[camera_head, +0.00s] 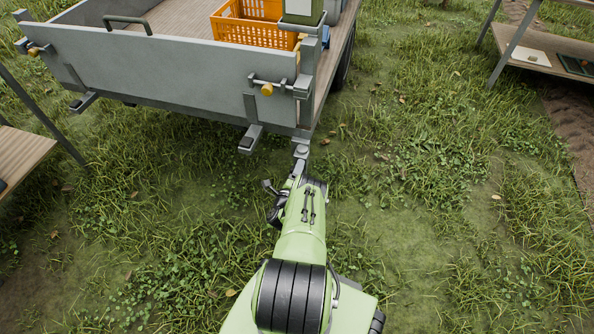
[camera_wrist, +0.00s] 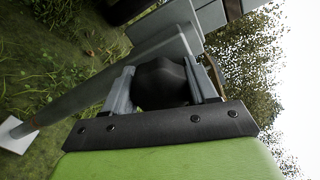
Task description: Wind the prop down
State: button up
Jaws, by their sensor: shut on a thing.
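In the wrist view my gripper (camera_wrist: 166,76) is shut on a dark rounded knob (camera_wrist: 160,90), with one grey finger on each side of it. Behind the knob a grey tubular prop (camera_wrist: 97,107) runs slantwise across the picture to a pale square foot (camera_wrist: 16,134) over the grass. I cannot tell whether the foot touches the ground. In the head view my arm reaches forward to the near right corner of the grey trailer (camera_head: 170,80). The knob and most of the prop are hidden there by my arm.
An orange crate (camera_head: 250,28) and a green box (camera_head: 301,8) stand on the trailer bed. A wooden table (camera_head: 22,150) is at the left edge and a shelf (camera_head: 545,50) at the upper right. Grass to the right of my arm is open.

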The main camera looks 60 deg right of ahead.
jog(key=n, duration=0.4)
jog(key=shift+w+n, duration=0.1)
jog(key=shift+n, duration=0.2)
jog(key=n, duration=0.3)
jog(key=shift+n, duration=0.3)
jog(key=n, duration=0.4)
jog(key=shift+f+n, duration=0.1)
jog(key=shift+n, duration=0.2)
jog(key=n+p, duration=0.1)
jog(key=n, duration=0.2)
jog(key=shift+n, duration=0.3)
jog(key=n+p, duration=0.1)
jog(key=n, duration=0.5)
jog(key=shift+a, duration=0.1)
jog(key=n, duration=0.3)
jog(key=shift+f+n+p, duration=0.1)
jog(key=shift+n+p, duration=0.25)
jog(key=shift+n, duration=0.05)
jog(key=shift+s+n, duration=0.2)
jog(key=shift+n, duration=1.3)
